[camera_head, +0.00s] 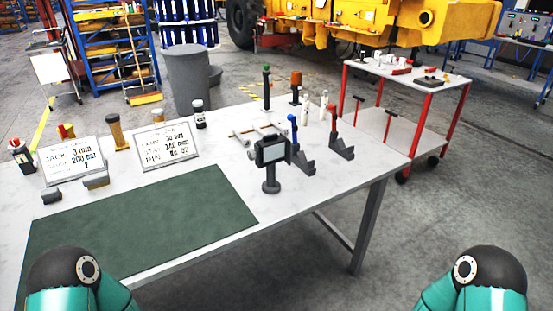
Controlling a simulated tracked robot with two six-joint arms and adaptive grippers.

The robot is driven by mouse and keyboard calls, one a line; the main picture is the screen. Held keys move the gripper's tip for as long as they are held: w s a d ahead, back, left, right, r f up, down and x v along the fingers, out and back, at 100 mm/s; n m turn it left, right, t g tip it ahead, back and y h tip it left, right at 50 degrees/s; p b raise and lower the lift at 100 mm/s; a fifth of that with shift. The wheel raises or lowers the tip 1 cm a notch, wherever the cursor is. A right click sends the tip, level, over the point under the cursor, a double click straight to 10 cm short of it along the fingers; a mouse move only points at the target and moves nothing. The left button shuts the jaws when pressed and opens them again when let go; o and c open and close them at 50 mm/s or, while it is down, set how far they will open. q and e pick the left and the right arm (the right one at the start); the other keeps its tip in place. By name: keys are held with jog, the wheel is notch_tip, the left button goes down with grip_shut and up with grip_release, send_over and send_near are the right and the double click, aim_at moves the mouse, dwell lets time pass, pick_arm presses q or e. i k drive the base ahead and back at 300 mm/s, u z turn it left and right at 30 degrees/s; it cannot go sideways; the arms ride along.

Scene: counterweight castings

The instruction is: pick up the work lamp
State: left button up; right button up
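The work lamp appears to be the dark square-headed device (271,151) on a short post with a round base. It stands upright near the front right edge of the white table (215,182), just right of the green mat. Its face has a pale grey-green panel. Nothing is touching it that I can see. Only teal and black parts of my two arms show, at the bottom left and bottom right corners. Neither gripper is in the picture, so their fingers are hidden from me.
A green mat (140,222) covers the table's front left. Two sign boards (73,165) (168,144) stand behind it. Blue-handled (293,130) and red-handled (333,120) tools in dark holders stand right of the lamp. A red-framed cart (410,75) is beyond the table.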

aim_at(271, 185)
jog(key=z, duration=0.7)
jog(key=i, duration=0.15)
jog(key=u, duration=3.5)
jog(key=k, duration=0.1)
jog(key=z, duration=0.8)
jog(key=k, duration=1.15)
jog(key=z, duration=1.15)
jog(key=i, duration=1.15)
jog(key=u, duration=0.1)
